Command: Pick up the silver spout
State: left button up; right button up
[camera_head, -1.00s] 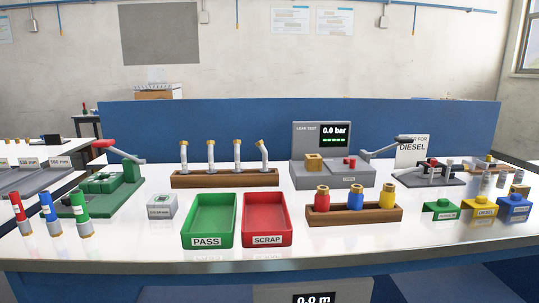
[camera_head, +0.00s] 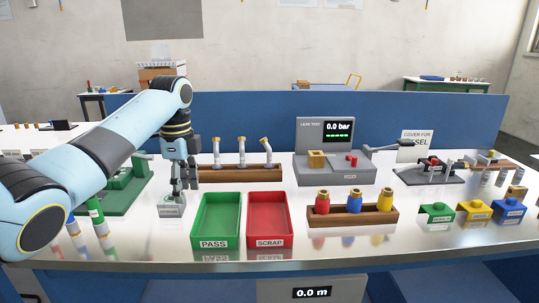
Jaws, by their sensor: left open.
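Silver spouts with brass-coloured tips (camera_head: 241,153) stand in a wooden rack (camera_head: 240,174) behind the trays; three show, and the right one has a bent top. The rack's left end is hidden behind my left gripper (camera_head: 184,188). That gripper points down, open, with its fingers above and just behind a small grey block (camera_head: 171,206). I see nothing between its fingers. I cannot tell which spout is meant. My right gripper is out of view.
A green PASS tray (camera_head: 215,242) and a red SCRAP tray (camera_head: 268,241) lie in front of the rack. A leak tester (camera_head: 325,132) stands right of it. A second rack (camera_head: 385,216) holds red, blue and yellow pieces. A green press (camera_head: 127,195) is at left, partly behind my arm.

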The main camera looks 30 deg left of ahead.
aim_at(268, 166)
jog(key=i, duration=1.45)
